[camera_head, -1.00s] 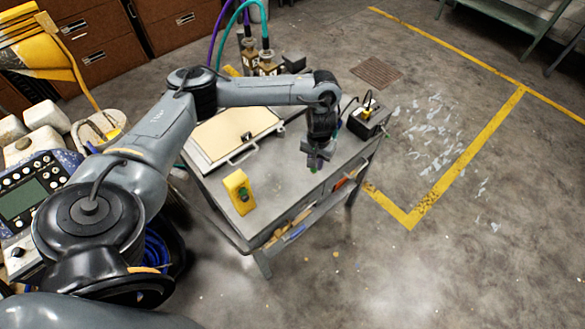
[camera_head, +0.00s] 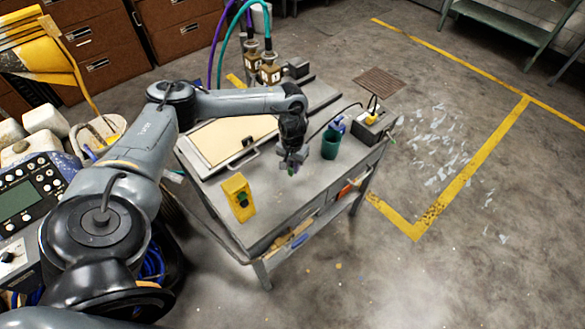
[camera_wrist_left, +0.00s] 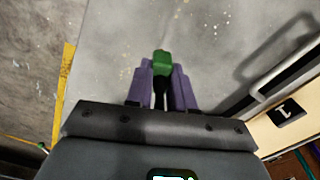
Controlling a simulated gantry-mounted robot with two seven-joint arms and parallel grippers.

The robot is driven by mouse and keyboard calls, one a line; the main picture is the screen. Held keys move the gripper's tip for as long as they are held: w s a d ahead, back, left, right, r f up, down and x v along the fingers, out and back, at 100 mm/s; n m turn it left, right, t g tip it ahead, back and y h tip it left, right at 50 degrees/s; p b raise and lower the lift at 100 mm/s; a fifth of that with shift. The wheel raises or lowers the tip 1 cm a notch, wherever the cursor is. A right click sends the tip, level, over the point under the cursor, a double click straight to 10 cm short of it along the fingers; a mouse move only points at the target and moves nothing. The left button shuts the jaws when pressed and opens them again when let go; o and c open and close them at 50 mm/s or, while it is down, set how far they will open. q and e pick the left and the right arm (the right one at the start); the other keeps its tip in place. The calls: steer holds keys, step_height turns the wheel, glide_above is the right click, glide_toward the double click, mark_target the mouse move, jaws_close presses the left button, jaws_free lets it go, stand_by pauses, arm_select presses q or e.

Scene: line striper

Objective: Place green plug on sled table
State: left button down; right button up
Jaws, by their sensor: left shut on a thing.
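The green plug (camera_wrist_left: 162,62) is between the purple fingertips of my left gripper (camera_wrist_left: 164,78) in the left wrist view. In the head view my left gripper (camera_head: 291,165) points down over the grey table (camera_head: 285,205), in its middle part, with a small bit of green at its tip. The left gripper is shut on the plug. In the wrist view the grey table top (camera_wrist_left: 215,40) lies beyond the plug. I cannot tell the exact gap between plug and table. My right gripper is in neither view now.
A yellow block with a green part (camera_head: 238,197) stands on the table's left front. A green cup (camera_head: 331,142) stands just right of the gripper, with a dark box (camera_head: 372,127) farther right. A beige panel with a handle (camera_head: 225,138) lies behind.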

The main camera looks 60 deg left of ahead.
arm_select(q)
steer(key=shift+f, duration=0.75)
steer(key=shift+f, duration=0.1)
steer(key=c, duration=1)
jaws_free()
